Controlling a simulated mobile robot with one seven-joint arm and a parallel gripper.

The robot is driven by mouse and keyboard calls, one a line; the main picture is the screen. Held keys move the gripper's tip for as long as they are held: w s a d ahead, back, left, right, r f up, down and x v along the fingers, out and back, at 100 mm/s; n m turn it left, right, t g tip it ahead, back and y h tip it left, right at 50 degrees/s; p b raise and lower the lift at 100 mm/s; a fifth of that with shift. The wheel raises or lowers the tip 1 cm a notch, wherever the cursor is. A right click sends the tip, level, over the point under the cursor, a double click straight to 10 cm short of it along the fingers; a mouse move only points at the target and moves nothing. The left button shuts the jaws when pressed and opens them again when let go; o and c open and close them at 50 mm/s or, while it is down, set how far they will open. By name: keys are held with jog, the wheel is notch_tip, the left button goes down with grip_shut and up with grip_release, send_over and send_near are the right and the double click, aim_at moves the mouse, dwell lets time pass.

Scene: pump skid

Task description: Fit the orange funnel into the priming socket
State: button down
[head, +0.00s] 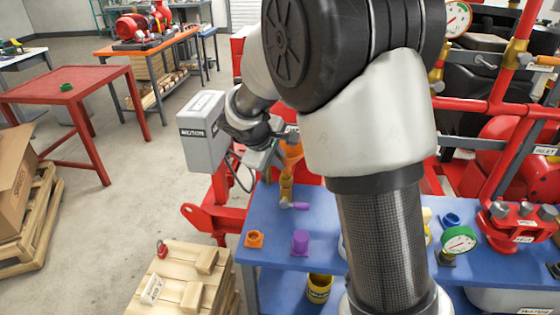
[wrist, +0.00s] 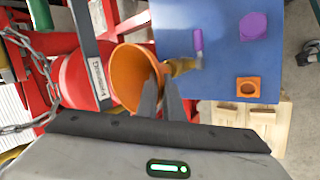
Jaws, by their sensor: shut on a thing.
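The orange funnel (head: 291,150) is in my gripper (head: 276,150), partly hidden by my arm in the head view. In the wrist view the funnel (wrist: 128,75) shows its wide mouth, and my gripper (wrist: 160,88) is shut on its rim. A brass fitting (head: 286,188) with a purple lever (head: 296,206) stands just below the funnel and looks like the priming socket. The brass fitting (wrist: 183,67) also shows beyond the funnel in the wrist view. The funnel's lower end is hidden there, and I cannot tell whether it touches the fitting.
The blue bench (head: 268,222) carries an orange part (head: 254,239), a purple part (head: 300,242) and a green-rimmed gauge (head: 458,240). Red pipework (head: 500,105) stands at the right. A red frame (head: 205,215) and a hanging chain (wrist: 38,60) are close to my gripper.

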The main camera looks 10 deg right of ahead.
jog(key=shift+f+b, duration=1.2)
jog(key=c, duration=1.8)
grip_release()
jog(key=shift+r, duration=0.15)
jog(key=p+v, duration=0.2)
jog(key=v, duration=1.5)
jog(key=s+d+r+m+y+p, duration=0.1)
jog(key=s+d+r+m+p, duration=0.1)
jog(key=s, duration=0.5)
jog(key=s+d+r+m+y+p, duration=0.2)
jog(key=s+d+r+m+p, duration=0.1)
jog(key=s, duration=0.5)
jog(key=s+d+r+m+y+p, duration=0.1)
jog(key=s+d+m, duration=0.3)
jog(key=s, duration=0.4)
jog(key=shift+s+r+m+y+p, duration=0.1)
jog(key=shift+r+m+y+p, duration=0.35)
jog(key=shift+r+p, duration=0.4)
